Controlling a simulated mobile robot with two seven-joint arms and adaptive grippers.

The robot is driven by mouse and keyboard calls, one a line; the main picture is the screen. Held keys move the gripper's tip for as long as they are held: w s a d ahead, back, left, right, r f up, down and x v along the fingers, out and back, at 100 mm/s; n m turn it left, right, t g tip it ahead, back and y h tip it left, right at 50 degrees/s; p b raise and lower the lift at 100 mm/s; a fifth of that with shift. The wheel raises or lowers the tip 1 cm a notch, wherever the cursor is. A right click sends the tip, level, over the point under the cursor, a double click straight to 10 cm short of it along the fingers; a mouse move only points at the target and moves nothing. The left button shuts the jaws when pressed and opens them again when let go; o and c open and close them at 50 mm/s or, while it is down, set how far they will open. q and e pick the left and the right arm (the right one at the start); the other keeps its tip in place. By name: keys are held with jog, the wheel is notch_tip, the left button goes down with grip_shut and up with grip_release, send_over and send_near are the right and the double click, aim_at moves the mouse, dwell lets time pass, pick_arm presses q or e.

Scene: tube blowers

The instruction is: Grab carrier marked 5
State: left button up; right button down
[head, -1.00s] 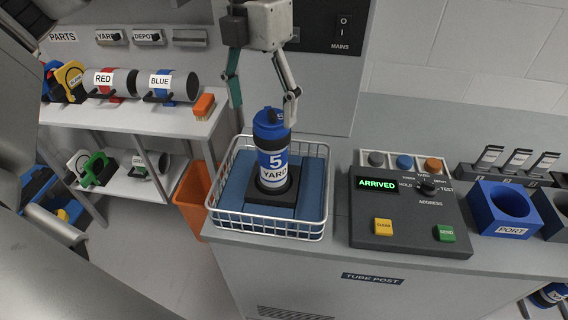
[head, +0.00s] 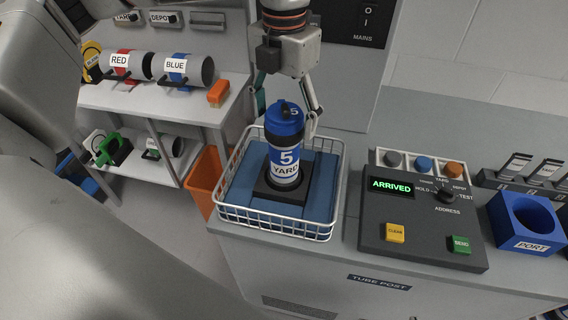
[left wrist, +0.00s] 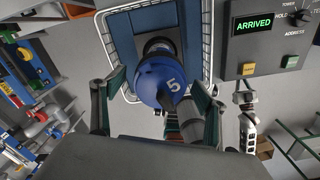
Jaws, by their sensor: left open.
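The carrier marked 5 (head: 285,143) is a blue-capped cylinder with a white "YARD" label. It stands upright on a dark square base on the blue pad of a white wire basket (head: 275,227). My left gripper (head: 286,112) is open, with one finger on each side of the carrier's blue cap. In the left wrist view the carrier's cap (left wrist: 160,82) with its 5 lies between the spread fingers of the gripper (left wrist: 158,105). I cannot tell whether a finger touches it. My right gripper is not in view.
A control panel (head: 422,265) reading "ARRIVED" stands right of the basket, with a blue PORT block (head: 526,222) beyond it. Left are shelves with RED (head: 122,66) and BLUE (head: 180,68) cylinders and an orange bin (head: 205,180). The basket rim surrounds the carrier.

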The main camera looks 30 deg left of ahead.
pick_arm(q)
jog(key=c, duration=2)
jog(key=shift+o, duration=0.2)
jog(key=shift+r, duration=0.15)
